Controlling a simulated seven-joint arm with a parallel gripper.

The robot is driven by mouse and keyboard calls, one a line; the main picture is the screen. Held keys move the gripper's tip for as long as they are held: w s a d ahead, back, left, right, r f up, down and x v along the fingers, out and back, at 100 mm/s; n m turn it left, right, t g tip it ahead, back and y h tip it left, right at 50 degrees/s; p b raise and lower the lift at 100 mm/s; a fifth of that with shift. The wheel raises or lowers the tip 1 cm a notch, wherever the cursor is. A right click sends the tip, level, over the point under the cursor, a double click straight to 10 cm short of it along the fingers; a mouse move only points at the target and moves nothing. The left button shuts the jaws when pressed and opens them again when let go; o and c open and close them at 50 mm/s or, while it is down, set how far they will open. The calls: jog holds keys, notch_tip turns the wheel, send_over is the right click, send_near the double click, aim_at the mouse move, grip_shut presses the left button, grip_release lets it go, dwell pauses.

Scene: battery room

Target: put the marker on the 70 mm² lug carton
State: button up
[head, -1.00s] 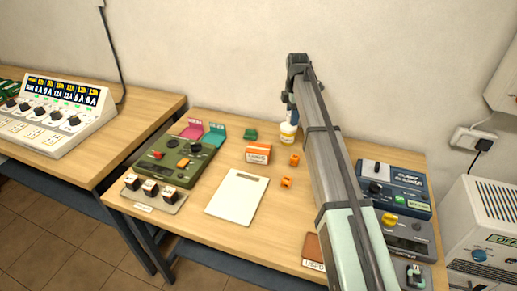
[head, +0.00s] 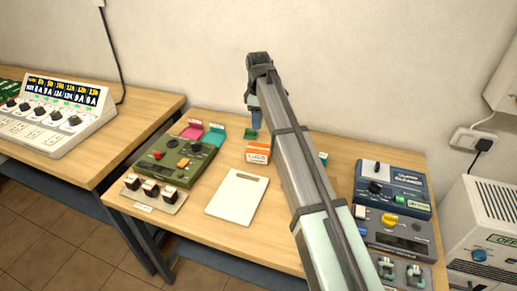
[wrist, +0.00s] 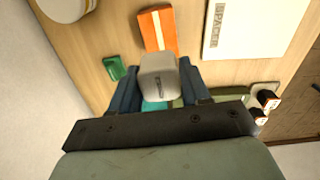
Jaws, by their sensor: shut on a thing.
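My gripper (wrist: 160,90) is shut on a pale grey block (wrist: 158,68) with small dark print. It is the only thing held; I cannot tell from its look that it is the marker. In the head view my gripper (head: 256,116) hangs above the back of the table, near a small green block (head: 250,134). An orange and white carton (head: 258,152) stands just in front of it, and it also shows in the wrist view (wrist: 158,28), just beyond the held block. I cannot read its print, so I cannot confirm it as the 70 mm² lug carton.
A white board (head: 237,197), marked SPACER in the wrist view, lies in front of the carton. A green device (head: 178,160) and pink (head: 191,129) and teal (head: 215,132) items are at left. Blue (head: 392,186) and grey (head: 398,232) devices stand at right. My arm covers the table's middle.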

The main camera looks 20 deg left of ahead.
aim_at(258, 148)
jog(key=shift+m, duration=0.5)
jog(key=shift+f, duration=5)
jog(key=shift+f, duration=0.15)
jog(key=o, duration=1)
jog(key=shift+o, duration=0.2)
notch_tip(258, 148, up, 12)
jog(key=shift+r, duration=0.2)
